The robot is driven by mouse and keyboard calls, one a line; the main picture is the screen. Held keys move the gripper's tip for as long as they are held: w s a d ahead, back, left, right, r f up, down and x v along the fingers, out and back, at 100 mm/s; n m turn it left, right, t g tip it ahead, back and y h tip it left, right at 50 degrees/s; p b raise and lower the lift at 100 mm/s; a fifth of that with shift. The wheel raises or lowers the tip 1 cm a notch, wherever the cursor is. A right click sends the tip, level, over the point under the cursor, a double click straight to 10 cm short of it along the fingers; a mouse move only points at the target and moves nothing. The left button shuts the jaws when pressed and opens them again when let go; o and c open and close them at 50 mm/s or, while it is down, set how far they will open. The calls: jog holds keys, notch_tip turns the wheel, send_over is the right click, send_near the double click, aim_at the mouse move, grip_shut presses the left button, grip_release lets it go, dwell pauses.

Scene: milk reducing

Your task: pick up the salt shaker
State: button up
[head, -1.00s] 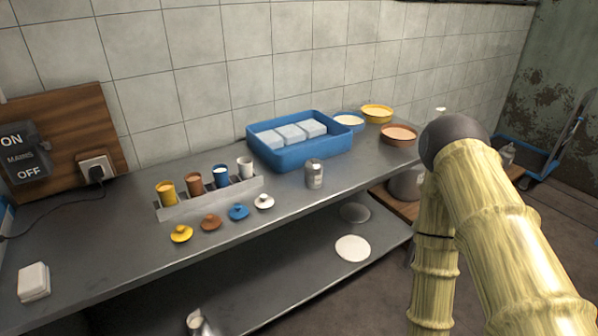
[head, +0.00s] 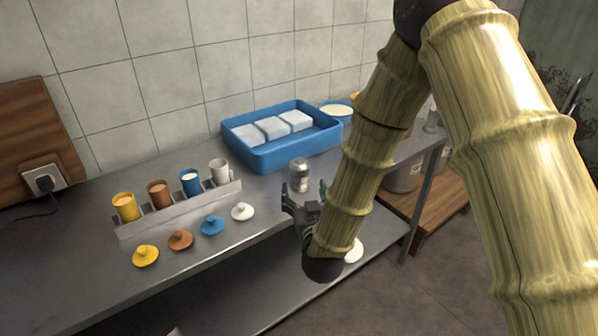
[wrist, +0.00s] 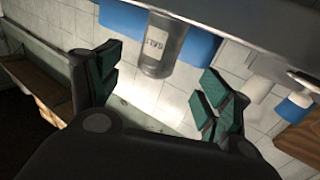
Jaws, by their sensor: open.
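The salt shaker (head: 299,175) is a small grey cylinder standing upright on the metal counter, in front of the blue tray. In the wrist view the shaker (wrist: 158,47) hangs upside down near the top, with a label whose text is hard to read. My gripper (head: 304,198) is just in front of the shaker at the counter's front edge. In the wrist view its green-padded fingers (wrist: 160,88) are spread, with the shaker ahead between them and no contact visible. My gripper is empty.
The blue tray (head: 292,151) with white blocks stands behind the shaker. A rack (head: 182,211) with several coloured cups is to the left, with yellow, brown, blue and white lids (head: 242,211) in front. A lower shelf (head: 235,300) lies below.

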aim_at(301, 176)
jog(key=shift+w+r, duration=0.1)
jog(key=shift+w, duration=0.7)
jog(key=shift+w+a+r+p, duration=0.2)
jog(key=shift+w+r+p, duration=0.1)
jog(key=shift+w, duration=0.35)
jog(key=shift+w+f, duration=0.3)
jog(key=shift+w, duration=0.4)
jog(key=shift+w+a+r+p, duration=0.1)
jog(key=shift+w+r+p, duration=0.25)
jog(key=shift+w, duration=0.2)
jog(key=shift+w+a+p, duration=0.2)
jog(key=shift+w+p, duration=0.05)
jog(key=shift+w, duration=0.75)
jog(key=shift+w+a+p, duration=0.15)
jog(key=shift+w+p, duration=0.1)
jog(key=shift+w, duration=0.7)
jog(key=shift+f, duration=0.1)
jog(key=c, duration=1.2)
